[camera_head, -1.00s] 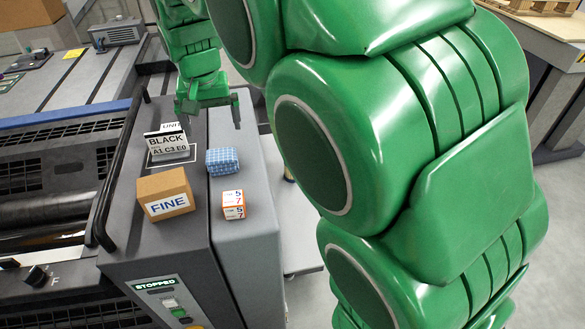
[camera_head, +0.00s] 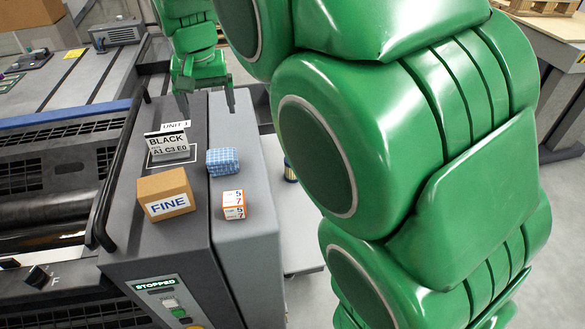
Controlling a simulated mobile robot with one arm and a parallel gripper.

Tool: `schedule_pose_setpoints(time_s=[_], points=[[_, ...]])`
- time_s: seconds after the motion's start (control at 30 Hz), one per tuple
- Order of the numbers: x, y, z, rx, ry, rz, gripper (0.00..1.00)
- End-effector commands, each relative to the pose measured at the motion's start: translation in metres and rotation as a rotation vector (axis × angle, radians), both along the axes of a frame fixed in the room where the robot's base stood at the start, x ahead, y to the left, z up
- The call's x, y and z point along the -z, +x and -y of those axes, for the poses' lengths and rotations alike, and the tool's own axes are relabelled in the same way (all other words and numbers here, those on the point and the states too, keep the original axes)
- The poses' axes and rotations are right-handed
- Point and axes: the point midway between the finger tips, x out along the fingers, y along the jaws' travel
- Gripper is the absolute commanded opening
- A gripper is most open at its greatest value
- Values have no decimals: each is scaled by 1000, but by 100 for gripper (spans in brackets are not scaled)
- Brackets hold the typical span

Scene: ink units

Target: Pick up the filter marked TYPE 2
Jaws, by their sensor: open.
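No TYPE 2 marking is readable in the head view. A small cylinder (camera_head: 290,170) with a dark and gold side shows partly beside my arm, on a low pale surface right of the machine; its marking cannot be read. My gripper (camera_head: 208,108) is open and empty, with fingers pointing down over the far end of the grey machine top. It is behind the UNIT 1 sign (camera_head: 175,126) and well apart from the cylinder. My large green arm hides much of the right side.
A dark handrail (camera_head: 105,200) runs along the left.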

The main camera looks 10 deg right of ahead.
Motion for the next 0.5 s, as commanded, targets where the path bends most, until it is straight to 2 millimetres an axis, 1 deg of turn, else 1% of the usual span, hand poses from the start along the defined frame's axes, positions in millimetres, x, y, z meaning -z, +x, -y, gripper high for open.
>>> schedule_pose_setpoints(time_s=[0.07, 0.17, 0.37, 0.5], points=[[-8, 1, 0, 0, 1, 4, 86], [-8, 9, 10, 19, -10, 30, 86], [-9, 31, 33, 62, -36, 103, 86], [-12, 50, 55, 97, -62, 169, 86]])
